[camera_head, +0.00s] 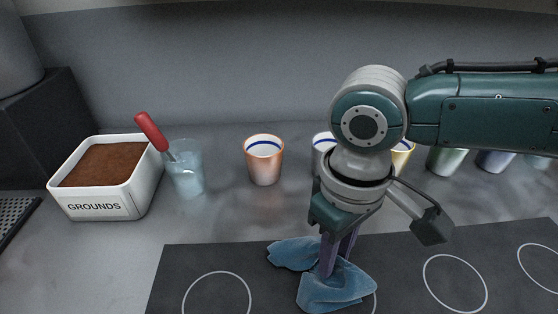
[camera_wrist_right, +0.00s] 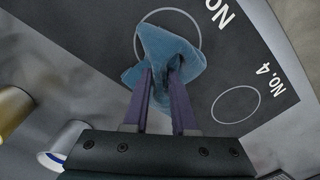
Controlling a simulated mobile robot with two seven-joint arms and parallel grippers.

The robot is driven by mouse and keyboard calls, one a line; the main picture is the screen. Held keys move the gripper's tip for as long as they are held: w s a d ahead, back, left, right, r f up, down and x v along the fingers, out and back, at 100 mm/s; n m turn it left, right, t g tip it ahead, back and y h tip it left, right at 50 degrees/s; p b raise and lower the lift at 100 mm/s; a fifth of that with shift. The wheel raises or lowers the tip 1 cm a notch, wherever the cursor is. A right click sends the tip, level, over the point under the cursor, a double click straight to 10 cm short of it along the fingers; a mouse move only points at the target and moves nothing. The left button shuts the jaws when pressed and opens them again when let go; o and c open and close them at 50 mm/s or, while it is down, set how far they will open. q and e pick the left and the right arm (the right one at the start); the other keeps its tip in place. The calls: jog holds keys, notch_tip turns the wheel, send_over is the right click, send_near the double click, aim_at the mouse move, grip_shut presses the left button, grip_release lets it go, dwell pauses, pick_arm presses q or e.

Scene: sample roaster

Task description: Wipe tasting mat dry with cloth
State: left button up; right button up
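The tasting mat (camera_head: 400,260) is a dark sheet with white circles, lying on the grey counter. It also shows in the right wrist view (camera_wrist_right: 265,45), with printed "No." labels. The blue cloth (camera_head: 338,288) lies crumpled on the mat, spread to both sides of the fingers. It also shows in the right wrist view (camera_wrist_right: 160,48), over one circle. My right gripper (camera_head: 335,268) points down with its purple fingers shut on a bunched fold of the cloth. My left gripper is not in view.
A white grounds bin (camera_head: 140,185) stands at the left, beside a clear glass (camera_head: 188,180) holding a red-handled tool (camera_head: 150,131). An orange cup (camera_head: 264,160) and several other cups, including a green one (camera_head: 445,160), line the back of the mat.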

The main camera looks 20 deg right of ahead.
jog(key=o, duration=1.1)
jog(key=shift+o, duration=0.2)
jog(key=shift+f, duration=0.15)
